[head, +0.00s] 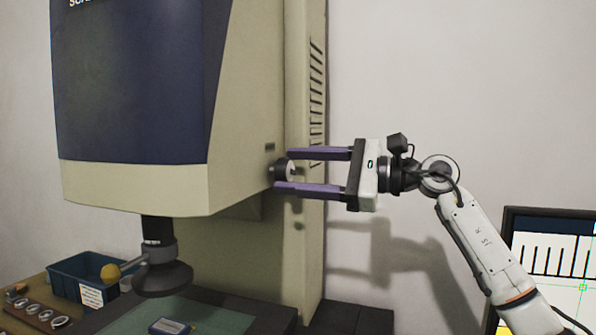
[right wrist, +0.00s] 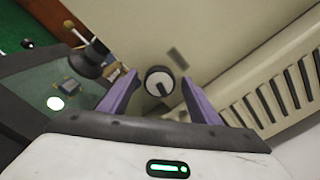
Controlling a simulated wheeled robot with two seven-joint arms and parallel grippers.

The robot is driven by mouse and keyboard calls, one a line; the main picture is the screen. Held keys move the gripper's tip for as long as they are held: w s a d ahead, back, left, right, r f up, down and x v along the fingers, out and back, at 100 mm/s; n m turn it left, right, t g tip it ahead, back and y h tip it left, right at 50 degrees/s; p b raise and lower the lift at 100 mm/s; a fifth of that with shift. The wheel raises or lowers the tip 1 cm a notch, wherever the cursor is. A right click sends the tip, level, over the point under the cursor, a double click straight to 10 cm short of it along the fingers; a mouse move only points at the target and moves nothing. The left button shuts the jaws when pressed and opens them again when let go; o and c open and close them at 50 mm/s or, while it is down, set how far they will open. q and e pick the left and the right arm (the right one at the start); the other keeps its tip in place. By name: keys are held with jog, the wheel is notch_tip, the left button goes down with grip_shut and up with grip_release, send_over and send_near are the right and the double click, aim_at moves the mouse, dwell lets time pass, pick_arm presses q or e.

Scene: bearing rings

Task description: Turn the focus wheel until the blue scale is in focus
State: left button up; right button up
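The focus wheel (head: 284,170) is a small dark knob with a light face on the right side of the cream and navy machine. In the right wrist view the wheel (right wrist: 159,82) shows a dark pointer mark. My right gripper (head: 280,170) is open, its purple fingers above and below the wheel in the head view. In the right wrist view the fingers (right wrist: 158,86) stand apart on both sides of the wheel with gaps. The monitor (head: 511,222) at the lower right shows black scale lines on white and a blue patch at its edge. My left gripper is not in view.
The machine's lens (head: 162,275) hangs over a green stage (head: 130,318) with a small blue piece (head: 170,327). A blue bin (head: 62,275) and a tray of rings (head: 38,312) lie at the left. The vented column (head: 305,215) stands behind the fingers.

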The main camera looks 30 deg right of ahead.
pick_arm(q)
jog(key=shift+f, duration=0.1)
pick_arm(e)
jog(key=shift+s+d, duration=0.2)
pick_arm(q)
jog(key=b, duration=0.1)
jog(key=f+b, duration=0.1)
jog(key=b, duration=0.1)
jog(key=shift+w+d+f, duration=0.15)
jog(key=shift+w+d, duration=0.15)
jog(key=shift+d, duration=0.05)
pick_arm(e)
jog(key=v, duration=0.9)
jog(key=shift+s+d, duration=0.2)
jog(key=shift+s, duration=0.1)
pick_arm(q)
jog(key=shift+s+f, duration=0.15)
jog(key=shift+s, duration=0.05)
